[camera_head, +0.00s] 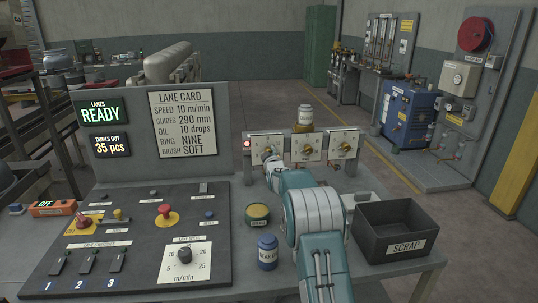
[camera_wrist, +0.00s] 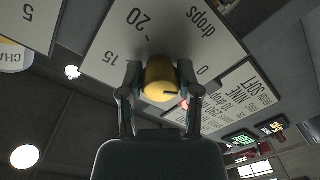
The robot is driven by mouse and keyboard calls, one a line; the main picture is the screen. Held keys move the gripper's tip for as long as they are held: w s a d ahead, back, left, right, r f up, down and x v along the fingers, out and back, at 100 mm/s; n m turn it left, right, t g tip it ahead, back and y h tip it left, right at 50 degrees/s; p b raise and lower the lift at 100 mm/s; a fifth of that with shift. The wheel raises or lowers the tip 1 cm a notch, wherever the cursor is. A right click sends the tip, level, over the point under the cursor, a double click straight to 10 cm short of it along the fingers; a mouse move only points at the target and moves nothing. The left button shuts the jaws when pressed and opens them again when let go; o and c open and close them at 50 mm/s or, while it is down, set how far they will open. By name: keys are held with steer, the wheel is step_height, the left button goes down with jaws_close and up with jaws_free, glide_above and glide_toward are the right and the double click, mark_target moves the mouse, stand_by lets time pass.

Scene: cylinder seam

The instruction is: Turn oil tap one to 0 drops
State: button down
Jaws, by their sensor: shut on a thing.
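My gripper (camera_wrist: 160,88) is shut on this knob. Its dial plate (camera_wrist: 185,35) shows 15, 20, 0 and "drops", tilted in this view. A dark mark on the knob points right, roughly below the 0; the exact reading cannot be told. In the head view my gripper (camera_head: 273,164) is small at the lower edge of the plate.
The other two tap dials (camera_head: 302,148) (camera_head: 343,145) stand to the right. The lane card (camera_head: 182,124) reads oil 10 drops. A grease tin (camera_head: 258,215), a blue gear-oil can (camera_head: 267,252) and a black scrap bin (camera_head: 397,232) stand near my arm. A red lamp (camera_head: 247,144) glows.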

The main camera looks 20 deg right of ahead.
steer(key=shift+a+n, duration=0.15)
steer(key=shift+n, duration=0.15)
steer(key=shift+c, duration=1.5)
jaws_free()
steer(key=shift+w, duration=0.1)
steer(key=shift+s, duration=0.4)
steer(key=v, duration=1.1)
steer(key=shift+s+a, duration=0.1)
steer(key=shift+a, duration=0.05)
